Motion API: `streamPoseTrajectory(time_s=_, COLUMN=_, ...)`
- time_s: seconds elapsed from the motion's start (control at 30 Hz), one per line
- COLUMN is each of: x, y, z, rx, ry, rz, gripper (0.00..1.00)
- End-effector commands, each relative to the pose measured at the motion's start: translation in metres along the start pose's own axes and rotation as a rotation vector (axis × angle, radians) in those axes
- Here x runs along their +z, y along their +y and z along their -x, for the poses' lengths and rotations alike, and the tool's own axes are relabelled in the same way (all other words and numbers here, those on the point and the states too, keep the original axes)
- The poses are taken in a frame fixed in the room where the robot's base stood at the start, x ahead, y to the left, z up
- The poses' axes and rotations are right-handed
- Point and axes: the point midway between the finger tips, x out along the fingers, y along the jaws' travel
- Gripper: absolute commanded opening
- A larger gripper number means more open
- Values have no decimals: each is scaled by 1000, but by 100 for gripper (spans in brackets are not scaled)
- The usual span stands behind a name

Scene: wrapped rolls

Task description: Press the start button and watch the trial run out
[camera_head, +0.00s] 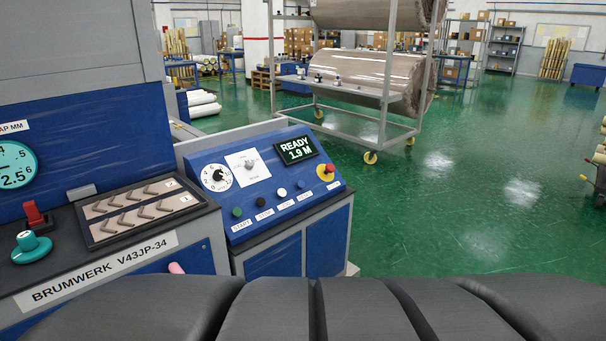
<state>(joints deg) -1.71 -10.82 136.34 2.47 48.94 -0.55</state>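The control panel (262,176) is a blue sloped face on a grey and blue cabinet at centre left. Its green button (237,212) sits at the lower left above a label that seems to read START. A black button (260,202), a white button (282,193) and a blue button (302,185) follow to the right. The display (296,149) reads "READY 1.9 M". A dial with a black knob (217,176) and a white plate with a small selector (250,165) are on the left. A red stop button (329,170) on yellow is at the right. My gripper is not in view.
The machine (95,262) labelled "BRUMWERK V43JP-34" stands at left with a red switch (35,214), a teal knob (29,241) and a round gauge (14,166). A wheeled rack (390,90) holds large wrapped rolls behind the panel. Green floor (480,200) is open at right.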

Motion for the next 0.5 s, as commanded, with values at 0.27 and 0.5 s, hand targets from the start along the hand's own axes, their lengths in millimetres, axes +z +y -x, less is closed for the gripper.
streamPoseTrajectory(time_s=0.27, x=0, y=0, z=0, rx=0, ry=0, rz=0, gripper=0)
streamPoseTrajectory(time_s=0.5, x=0, y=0, z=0, rx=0, ry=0, rz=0, gripper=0)
